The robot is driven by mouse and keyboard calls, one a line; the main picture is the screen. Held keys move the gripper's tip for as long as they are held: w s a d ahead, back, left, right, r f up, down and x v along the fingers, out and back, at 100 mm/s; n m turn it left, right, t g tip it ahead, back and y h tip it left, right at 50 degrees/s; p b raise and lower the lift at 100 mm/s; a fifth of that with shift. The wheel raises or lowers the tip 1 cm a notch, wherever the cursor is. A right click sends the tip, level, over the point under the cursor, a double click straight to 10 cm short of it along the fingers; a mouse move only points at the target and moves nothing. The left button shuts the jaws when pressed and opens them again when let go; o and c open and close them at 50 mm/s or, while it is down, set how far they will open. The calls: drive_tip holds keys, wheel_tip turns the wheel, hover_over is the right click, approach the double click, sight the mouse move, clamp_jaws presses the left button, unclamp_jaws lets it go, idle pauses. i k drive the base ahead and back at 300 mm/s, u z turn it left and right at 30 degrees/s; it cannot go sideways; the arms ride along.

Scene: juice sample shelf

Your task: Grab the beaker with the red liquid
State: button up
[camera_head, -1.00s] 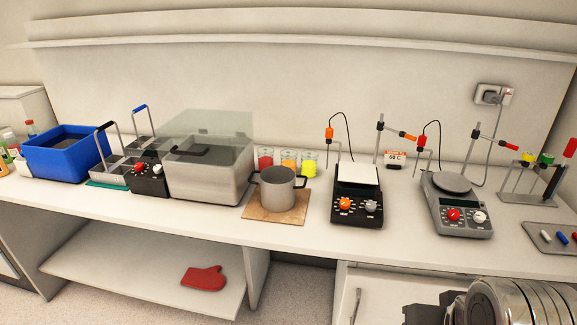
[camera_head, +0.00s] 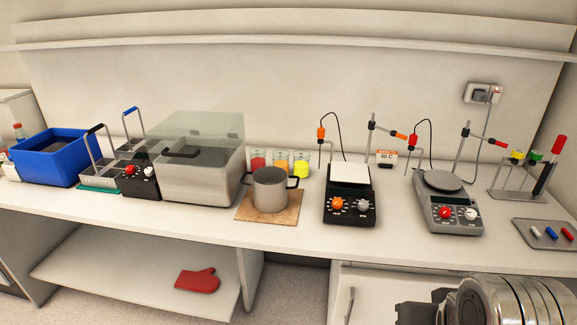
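The beaker with red liquid (camera_head: 258,161) stands at the back of the bench, the leftmost of three glass beakers. An orange beaker (camera_head: 281,164) and a yellow beaker (camera_head: 301,168) stand just to its right. A grey pot partly hides the lower part of the row. My gripper is not clearly in view; only a metal, ringed part of my arm shows at the bottom right, far from the beakers.
The grey pot (camera_head: 270,191) sits on a wooden board (camera_head: 254,215) in front of the beakers. A lidded water bath (camera_head: 200,177) stands close on their left. A black hotplate (camera_head: 347,208) and a grey one (camera_head: 445,214) stand to the right. A shelf (camera_head: 300,40) runs above.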

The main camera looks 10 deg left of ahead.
sight(258, 160)
drive_tip(key=k, duration=0.65)
drive_tip(key=u, duration=0.35)
drive_tip(key=i, duration=1.05)
drive_tip(key=u, duration=1.1)
drive_tip(key=i, duration=0.9)
drive_tip(key=u, duration=0.3)
